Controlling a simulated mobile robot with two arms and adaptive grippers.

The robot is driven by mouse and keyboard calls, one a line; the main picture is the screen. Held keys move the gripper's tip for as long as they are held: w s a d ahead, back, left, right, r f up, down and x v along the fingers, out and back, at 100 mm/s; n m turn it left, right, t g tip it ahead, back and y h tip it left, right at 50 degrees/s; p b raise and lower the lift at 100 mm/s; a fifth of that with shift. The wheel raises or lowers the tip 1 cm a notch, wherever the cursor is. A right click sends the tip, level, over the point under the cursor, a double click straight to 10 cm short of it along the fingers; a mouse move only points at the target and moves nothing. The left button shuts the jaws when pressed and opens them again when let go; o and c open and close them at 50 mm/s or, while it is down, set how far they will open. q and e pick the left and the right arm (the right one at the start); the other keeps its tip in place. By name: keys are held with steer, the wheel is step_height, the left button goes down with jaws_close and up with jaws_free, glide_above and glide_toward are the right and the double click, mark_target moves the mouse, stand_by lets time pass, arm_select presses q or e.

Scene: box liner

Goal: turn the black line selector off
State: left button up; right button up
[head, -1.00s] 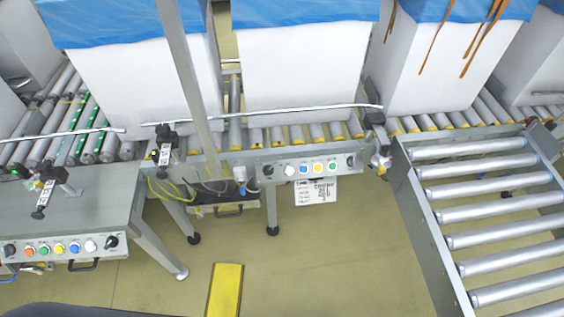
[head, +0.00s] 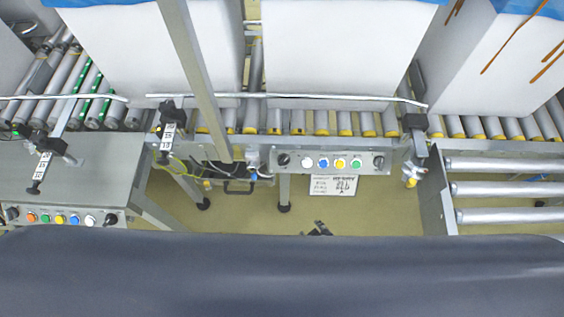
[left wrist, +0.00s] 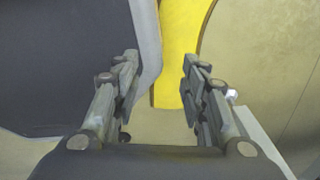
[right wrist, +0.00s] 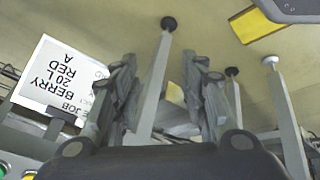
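The middle control panel (head: 330,171) hangs on the conveyor's front in the head view. It has a black selector knob (head: 283,160) at its left end and another black knob (head: 379,162) at its right end, with white, blue, yellow and green buttons between. I cannot tell which knob is the line selector, or its setting. My right gripper (head: 318,230) shows as a small dark tip below the panel, apart from it. In the right wrist view it (right wrist: 160,95) is open and empty. My left gripper (left wrist: 158,95) is open and empty over the floor.
A left panel (head: 65,232) also has black knobs (head: 111,220) at its ends. A printed card (head: 333,185) hangs below the middle panel and shows in the right wrist view (right wrist: 62,78). White boxes (head: 340,50) stand on the rollers. A side roller conveyor (head: 510,189) stands right.

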steer(key=w+a+r+n+t, duration=0.1)
steer(key=w+a+r+t, duration=0.2)
steer(key=r, duration=0.4)
steer(key=w+a+r+n, duration=0.1)
steer(key=w+a+r, duration=0.35)
steer(key=r, duration=0.35)
steer(key=t+y, duration=0.1)
steer(key=t, duration=0.1)
glide_toward(283, 161)
steer(key=b+x, duration=0.1)
steer(key=x, duration=0.6)
steer(key=shift+w+f, duration=0.15)
steer(key=shift+f, duration=0.05)
arm_select(q)
steer(key=shift+w+d+f, duration=0.2)
steer(key=shift+w+f, duration=0.15)
steer(key=shift+w, duration=0.3)
steer(key=shift+w+d+f, duration=0.15)
steer(key=shift+w+f, duration=0.15)
steer(key=shift+w, duration=0.35)
arm_select(e)
steer(key=shift+w+a+f, duration=0.1)
steer(key=shift+w+f, duration=0.15)
steer(key=shift+w, duration=0.15)
steer(key=c, duration=0.8)
